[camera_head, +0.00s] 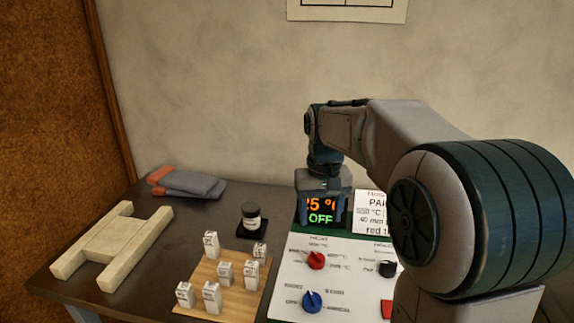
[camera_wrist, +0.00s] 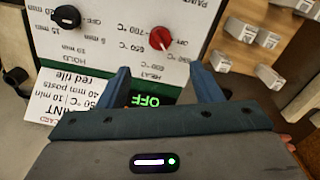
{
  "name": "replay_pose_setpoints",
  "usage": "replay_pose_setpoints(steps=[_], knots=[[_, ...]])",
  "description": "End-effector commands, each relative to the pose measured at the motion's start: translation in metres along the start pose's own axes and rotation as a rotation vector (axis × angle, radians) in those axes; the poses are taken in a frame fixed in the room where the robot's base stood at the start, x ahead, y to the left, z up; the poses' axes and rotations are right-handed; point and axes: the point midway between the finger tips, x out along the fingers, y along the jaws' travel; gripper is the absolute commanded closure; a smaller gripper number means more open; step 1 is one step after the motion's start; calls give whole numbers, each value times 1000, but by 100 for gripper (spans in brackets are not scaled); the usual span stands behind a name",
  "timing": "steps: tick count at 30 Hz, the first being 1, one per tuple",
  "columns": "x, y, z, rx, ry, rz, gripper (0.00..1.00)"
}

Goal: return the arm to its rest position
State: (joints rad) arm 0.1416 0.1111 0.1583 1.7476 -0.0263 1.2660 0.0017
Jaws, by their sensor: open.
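My gripper (camera_head: 322,212) hangs fingers down at the back of the white control panel (camera_head: 335,292), in front of the display (camera_head: 319,218). My arm reaches in from the right of the head view. In the wrist view my gripper (camera_wrist: 161,76) has its two blue fingers apart with nothing between them. The display reads OFF in green below orange digits that are partly hidden by the fingers. The red knob (camera_head: 316,260) and blue knob (camera_head: 312,299) stand on the panel. A black knob (camera_wrist: 66,17) shows in the wrist view.
A wooden board (camera_head: 228,303) with several small white labelled blocks lies left of the panel. Behind it a dark jar (camera_head: 251,217) stands on a black pad. A pale frame (camera_head: 112,246) and grey-and-red gloves (camera_head: 187,183) lie further left. A printed card (camera_head: 371,211) stands beside the display.

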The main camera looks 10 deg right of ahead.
Motion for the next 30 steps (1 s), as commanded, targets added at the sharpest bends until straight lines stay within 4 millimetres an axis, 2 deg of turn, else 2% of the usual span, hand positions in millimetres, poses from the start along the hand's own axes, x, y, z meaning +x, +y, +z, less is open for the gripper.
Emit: replay_pose_setpoints(steps=[8, 12, 18, 24, 30], knots=[[10, -5, 86, 12, 99, 22, 41], [25, -5, 131, 22, 153, 19, 41], [49, -5, 178, 33, 210, 5, 41], [61, -6, 196, 37, 231, -4, 41], [62, -6, 197, 37, 232, -5, 41]])
